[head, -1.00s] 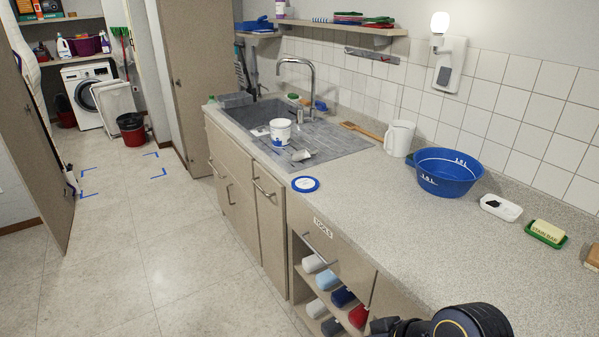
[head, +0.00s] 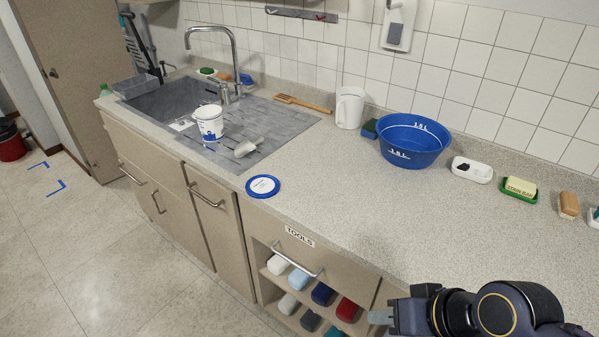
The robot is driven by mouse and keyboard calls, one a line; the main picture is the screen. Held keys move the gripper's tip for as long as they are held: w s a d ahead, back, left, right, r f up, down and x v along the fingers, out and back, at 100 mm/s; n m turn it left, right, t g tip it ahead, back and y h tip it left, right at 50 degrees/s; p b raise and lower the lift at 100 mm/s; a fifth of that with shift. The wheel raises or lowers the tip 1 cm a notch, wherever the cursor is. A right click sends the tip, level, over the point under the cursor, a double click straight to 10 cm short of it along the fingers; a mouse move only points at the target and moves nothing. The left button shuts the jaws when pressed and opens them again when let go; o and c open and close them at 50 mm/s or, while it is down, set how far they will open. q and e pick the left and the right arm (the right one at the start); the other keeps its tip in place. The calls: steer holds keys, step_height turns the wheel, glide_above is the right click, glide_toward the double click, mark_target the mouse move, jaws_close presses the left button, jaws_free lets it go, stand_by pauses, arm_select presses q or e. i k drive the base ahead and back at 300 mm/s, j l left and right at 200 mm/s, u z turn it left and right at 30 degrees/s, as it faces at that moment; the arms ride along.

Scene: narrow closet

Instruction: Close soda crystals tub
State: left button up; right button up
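A white tub (head: 208,123) with a blue label stands upright on the grey drainer beside the sink. It looks open at the top; its contents cannot be made out. A round white lid with a blue rim (head: 263,186) lies flat on the worktop near the front edge, apart from the tub. A pale scoop (head: 248,147) lies on the drainer to the right of the tub. My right gripper (head: 376,317) is low in the picture, in front of the worktop edge, well away from lid and tub. Its finger gap cannot be made out. My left gripper is out of view.
A blue basin (head: 412,141), a white jug (head: 349,107) and a brush (head: 303,104) stand or lie along the tiled wall. A soap dish (head: 472,170) is further right. The worktop right of the lid is clear. A tools drawer handle (head: 298,262) sticks out below.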

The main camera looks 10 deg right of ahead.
mark_target(211, 124)
steer(key=i+j+z, duration=0.2)
steer(key=z, duration=0.2)
steer(key=i+j+z, duration=0.15)
steer(key=j+z, duration=0.15)
steer(key=z, duration=0.15)
steer(key=i+j+z, duration=0.1)
steer(key=j+z, duration=0.3)
steer(key=i+j+z, duration=0.1)
steer(key=j+z, duration=0.55)
steer(key=z, duration=0.15)
